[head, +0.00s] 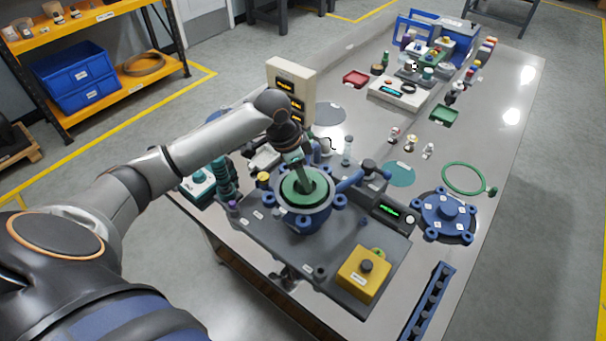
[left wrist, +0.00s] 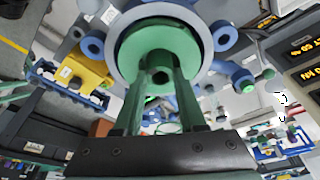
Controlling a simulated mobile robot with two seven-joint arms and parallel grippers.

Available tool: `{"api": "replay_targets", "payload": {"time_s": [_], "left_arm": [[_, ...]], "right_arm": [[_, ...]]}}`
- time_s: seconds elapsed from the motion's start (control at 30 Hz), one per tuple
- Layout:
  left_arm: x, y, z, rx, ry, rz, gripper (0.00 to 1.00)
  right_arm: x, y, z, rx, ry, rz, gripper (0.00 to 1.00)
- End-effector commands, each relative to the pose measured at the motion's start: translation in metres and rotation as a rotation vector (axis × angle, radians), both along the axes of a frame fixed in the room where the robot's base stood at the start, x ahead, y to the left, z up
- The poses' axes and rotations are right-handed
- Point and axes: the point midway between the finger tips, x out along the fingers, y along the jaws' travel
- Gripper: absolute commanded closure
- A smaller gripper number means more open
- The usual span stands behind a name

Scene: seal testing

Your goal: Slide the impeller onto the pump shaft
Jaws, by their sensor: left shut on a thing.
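The green disc-shaped impeller (head: 291,189) sits inside the round mouth of the blue-grey pump casing (head: 303,218), which has blue lugs around its rim. My left gripper (head: 308,184) comes down from above and is shut on the impeller's dark green hub. In the left wrist view both fingers (left wrist: 160,76) close on the hub, and the green impeller disc (left wrist: 185,42) lies within the ring of the casing (left wrist: 208,62). The pump shaft is hidden under the impeller and fingers, so I cannot tell how far it is seated. My right gripper is not in view.
A yellow box with a black button (head: 364,273) stands at the front of the dark base plate. A blue round cover (head: 443,212) and a green ring (head: 463,165) lie to the right. A beige display tower (head: 291,85) stands behind my left wrist.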

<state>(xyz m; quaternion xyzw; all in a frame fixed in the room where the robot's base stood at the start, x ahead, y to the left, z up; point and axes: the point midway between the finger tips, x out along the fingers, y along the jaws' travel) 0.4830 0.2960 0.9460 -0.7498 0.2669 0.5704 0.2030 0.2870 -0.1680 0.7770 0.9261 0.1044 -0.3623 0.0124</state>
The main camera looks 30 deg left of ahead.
Motion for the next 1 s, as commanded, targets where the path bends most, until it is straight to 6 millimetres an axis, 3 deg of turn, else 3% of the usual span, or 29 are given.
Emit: {"api": "replay_targets", "payload": {"time_s": [1.0], "left_arm": [[0.0001, -0.0002, -0.0101, -0.001, -0.001, 0.0, 1.0]], "right_arm": [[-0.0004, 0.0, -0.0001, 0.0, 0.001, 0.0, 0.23]]}}
